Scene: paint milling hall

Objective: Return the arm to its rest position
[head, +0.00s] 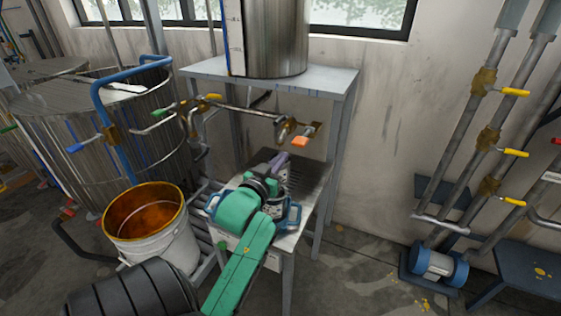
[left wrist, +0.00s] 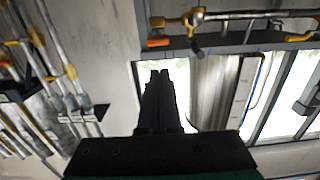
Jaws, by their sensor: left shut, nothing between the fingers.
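My left arm, green and black, reaches up from the bottom of the head view. My left gripper (head: 281,160) is over the lower shelf of the grey metal stand (head: 345,85), partly hidden by its own wrist. In the left wrist view my left gripper (left wrist: 159,74) points up the picture, its fingers together with nothing between them. My right gripper is in neither view.
A steel vessel (head: 275,35) stands on the stand's top. Pipework with an orange-handled valve (head: 304,140) hangs close above my gripper. A white bucket (head: 160,245) with an orange-brown inside stands left of my arm. Blue-handled equipment (head: 292,217) sits beside my wrist.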

